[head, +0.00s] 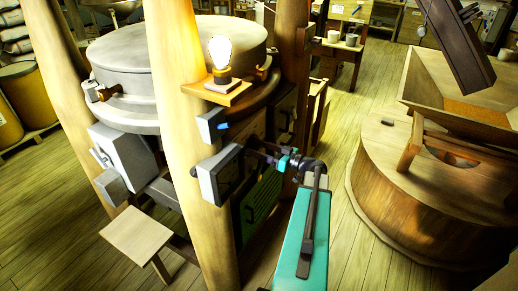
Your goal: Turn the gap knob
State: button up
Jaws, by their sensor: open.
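No part is clearly marked as the gap knob, and I cannot tell for sure which one it is. A small grey box (211,126) with a blue piece (223,126) on its face is fixed to the front wooden post (182,100). Below it is a grey box with a dark face (207,180). My gripper (250,147) is at the end of my teal and black arm, just right of these boxes. It is small and dark here, points left and appears empty. I cannot tell whether it touches anything.
The round grey millstone casing (150,60) stands behind the post. A lit bulb (220,52) stands on a small wooden shelf (212,92). A wooden stool (137,229) is at lower left. A round wooden tub with a hopper (425,200) fills the right. Floor between is clear.

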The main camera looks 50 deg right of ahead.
jog(key=shift+c, duration=0.3)
jog(key=c, duration=1)
